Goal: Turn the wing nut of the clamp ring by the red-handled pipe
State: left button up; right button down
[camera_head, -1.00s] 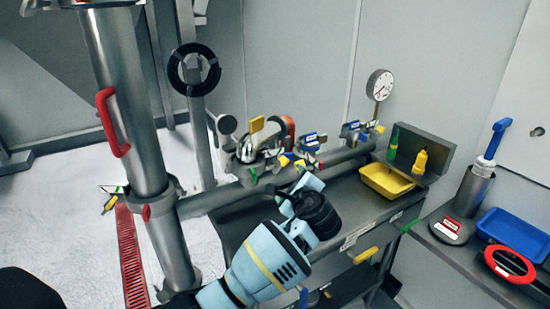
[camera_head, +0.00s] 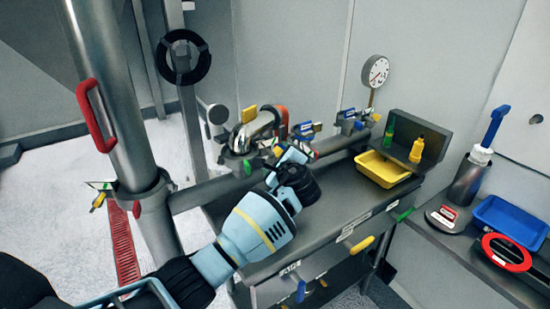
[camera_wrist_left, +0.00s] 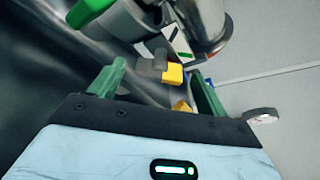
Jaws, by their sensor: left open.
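The red-handled pipe (camera_head: 108,75) is a thick grey upright pipe at the left of the head view, with a red handle (camera_head: 95,113). A clamp ring (camera_head: 148,192) goes round it below the handle. A small part with white, green and yellow faces, which looks like its wing nut (camera_head: 98,193), sticks out on the ring's left. My left gripper (camera_head: 284,157) is right of this ring and well apart from it, near the horizontal pipe. Its green fingers (camera_wrist_left: 158,88) are open in the wrist view, with a yellow block (camera_wrist_left: 173,74) beyond them that I cannot identify. My right gripper is out of view.
The horizontal pipe (camera_head: 205,193) runs right from the clamp, with valves (camera_head: 262,130) and coloured fittings along it. A bench holds a yellow tray (camera_head: 383,169). A blue tray (camera_head: 512,222) lies at the right. The floor left of the upright pipe is clear.

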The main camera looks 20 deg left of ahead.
pick_arm(q)
jog(key=shift+x, duration=0.95)
jog(key=c, duration=1)
